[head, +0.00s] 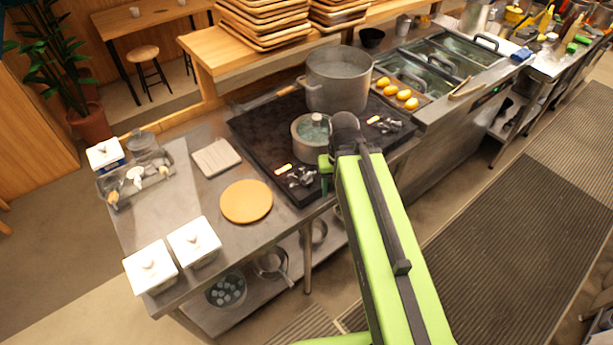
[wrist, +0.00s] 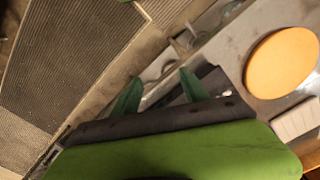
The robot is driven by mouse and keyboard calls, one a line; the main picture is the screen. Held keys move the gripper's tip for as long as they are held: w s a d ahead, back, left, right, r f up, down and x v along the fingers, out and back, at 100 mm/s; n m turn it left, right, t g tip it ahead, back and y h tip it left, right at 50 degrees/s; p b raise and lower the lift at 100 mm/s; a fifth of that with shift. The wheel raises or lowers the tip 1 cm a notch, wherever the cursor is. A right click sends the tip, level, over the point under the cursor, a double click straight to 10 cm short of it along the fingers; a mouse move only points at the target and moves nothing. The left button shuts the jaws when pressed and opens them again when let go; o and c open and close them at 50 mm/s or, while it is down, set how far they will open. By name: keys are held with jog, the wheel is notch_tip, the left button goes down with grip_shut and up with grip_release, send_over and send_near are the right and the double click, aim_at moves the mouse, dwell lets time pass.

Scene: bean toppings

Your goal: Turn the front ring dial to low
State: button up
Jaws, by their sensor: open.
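The black stove (head: 262,133) sits on the steel counter. A group of dark dials with pale markings (head: 300,177) lies on its near edge, by a small lidded pot (head: 311,140). A second group of dials (head: 385,124) lies farther right. I cannot tell which dial is the front ring's or how any is set. In the wrist view my gripper (wrist: 158,92) has its two green fingers apart with nothing between them. In the head view only a green part of it shows beside my arm, just right of the nearer dials; I see no contact. The arm hides part of the stove's front edge.
A large pot (head: 337,80) stands at the back of the stove. An orange round board (head: 246,201), a white pad (head: 215,158) and two white lidded boxes (head: 150,267) lie on the counter to the left. Open floor with a ribbed mat (head: 500,250) lies right.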

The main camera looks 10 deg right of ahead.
jog(key=shift+m, duration=0.5)
jog(key=shift+c, duration=1.1)
jog(key=w+m, duration=0.1)
jog(key=w+r+m+p, duration=0.1)
jog(key=w+m, duration=0.1)
jog(key=shift+a+r+m, duration=0.15)
jog(key=shift+r+m, duration=0.05)
jog(key=shift+m, duration=0.1)
jog(key=shift+c, duration=0.2)
notch_tip(320, 180, up, 14)
jog(key=m+p, duration=0.3)
jog(key=p, duration=1.2)
send_over(307, 176)
notch_tip(307, 176, down, 18)
jog(key=b, duration=1.8)
jog(key=shift+w, duration=0.15)
jog(key=shift+r, duration=0.15)
grip_shut()
